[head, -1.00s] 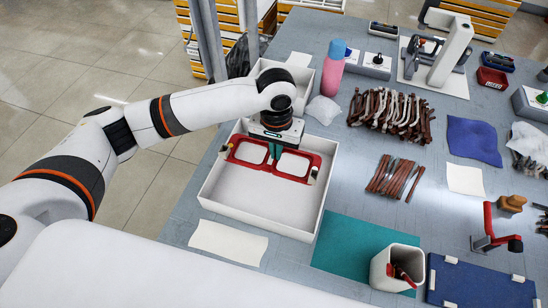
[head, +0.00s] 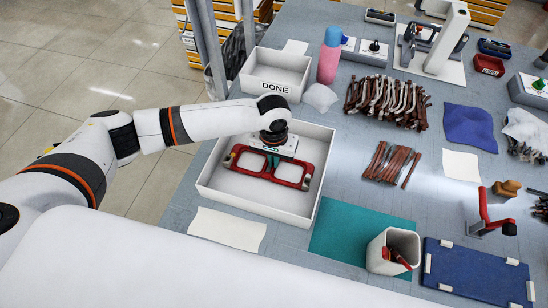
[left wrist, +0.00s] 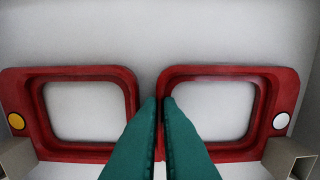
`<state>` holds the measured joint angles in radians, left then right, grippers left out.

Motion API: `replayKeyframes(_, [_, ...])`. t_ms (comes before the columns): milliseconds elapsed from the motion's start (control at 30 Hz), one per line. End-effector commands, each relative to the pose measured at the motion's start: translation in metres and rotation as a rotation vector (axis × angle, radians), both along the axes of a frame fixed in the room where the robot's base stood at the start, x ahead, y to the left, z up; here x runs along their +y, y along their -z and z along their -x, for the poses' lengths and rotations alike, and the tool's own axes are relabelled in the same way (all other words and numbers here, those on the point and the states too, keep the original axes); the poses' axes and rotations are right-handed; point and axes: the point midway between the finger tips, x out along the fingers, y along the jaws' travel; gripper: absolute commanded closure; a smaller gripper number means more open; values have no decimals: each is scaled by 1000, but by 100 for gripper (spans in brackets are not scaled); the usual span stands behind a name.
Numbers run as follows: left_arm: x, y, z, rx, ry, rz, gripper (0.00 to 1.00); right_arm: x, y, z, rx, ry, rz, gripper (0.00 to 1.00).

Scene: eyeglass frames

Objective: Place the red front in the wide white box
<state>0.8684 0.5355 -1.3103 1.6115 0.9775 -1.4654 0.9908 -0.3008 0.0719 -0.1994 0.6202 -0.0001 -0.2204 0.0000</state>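The red front (head: 307,171) is a double-rimmed eyeglass front over the floor of the wide white box (head: 238,189), inside its walls. My left gripper (head: 273,160) comes down over the middle of the front. In the left wrist view, the green fingertips (left wrist: 159,101) are close together at the bridge of the red front (left wrist: 270,77), pinching it. The front looks level and low in the box; I cannot tell whether it touches the floor. My right gripper is not in view.
A white box marked DONE (head: 268,87) stands behind the wide box. A pink and blue bottle (head: 330,58), dark temple pieces (head: 388,100), a teal mat (head: 340,236) and a white cup (head: 378,255) lie to the right. A pale sheet (head: 228,229) lies in front.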

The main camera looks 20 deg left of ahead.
Motion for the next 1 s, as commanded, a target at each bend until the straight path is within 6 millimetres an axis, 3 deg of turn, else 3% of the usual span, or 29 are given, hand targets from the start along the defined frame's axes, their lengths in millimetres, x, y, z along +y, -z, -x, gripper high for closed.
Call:
replayKeyframes(33, [0, 1, 0, 1, 0, 0, 100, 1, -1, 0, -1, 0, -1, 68])
replayKeyframes(100, [0, 1, 0, 0, 0, 1, 86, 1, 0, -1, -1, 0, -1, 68])
replayKeyframes(200, [0, 1, 0, 0, 0, 0, 74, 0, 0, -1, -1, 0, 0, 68])
replayKeyframes(567, [0, -7, 0, 0, 1, 1, 74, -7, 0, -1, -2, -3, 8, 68])
replayKeyframes(1000, [0, -93, -1, -2, 0, 3, 74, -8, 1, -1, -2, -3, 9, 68])
